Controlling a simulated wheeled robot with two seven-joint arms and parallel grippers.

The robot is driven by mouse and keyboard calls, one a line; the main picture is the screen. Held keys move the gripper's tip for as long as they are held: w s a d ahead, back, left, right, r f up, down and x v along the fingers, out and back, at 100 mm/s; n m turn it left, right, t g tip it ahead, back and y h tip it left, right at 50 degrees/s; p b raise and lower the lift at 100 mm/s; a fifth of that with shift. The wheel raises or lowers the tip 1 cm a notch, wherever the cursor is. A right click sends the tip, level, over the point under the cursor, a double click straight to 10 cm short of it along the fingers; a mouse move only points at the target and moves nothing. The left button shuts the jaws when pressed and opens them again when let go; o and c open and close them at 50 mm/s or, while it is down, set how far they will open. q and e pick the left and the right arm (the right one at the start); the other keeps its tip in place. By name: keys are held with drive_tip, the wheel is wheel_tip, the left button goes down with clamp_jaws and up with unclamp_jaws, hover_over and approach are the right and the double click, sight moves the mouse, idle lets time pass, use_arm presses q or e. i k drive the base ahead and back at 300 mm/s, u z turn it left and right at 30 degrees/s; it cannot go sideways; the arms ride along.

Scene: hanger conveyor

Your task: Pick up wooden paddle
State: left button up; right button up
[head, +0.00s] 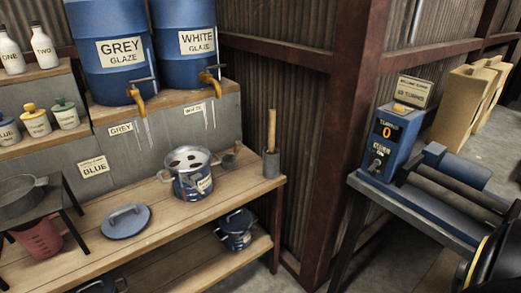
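The wooden paddle (271,131) shows in the head view as a pale upright shaft. It stands in a grey cylindrical holder (271,165) at the right end of the wooden bench. Its lower end is hidden inside the holder. Neither of my grippers is in view.
Blue glaze barrels (185,70) stand behind. A rust-red post (340,140) separates the bench from a blue roller machine (390,140).

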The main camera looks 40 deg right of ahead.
sight(272, 150)
drive_tip(key=z, duration=0.2)
drive_tip(key=i, duration=1.1)
drive_tip(key=z, duration=0.55)
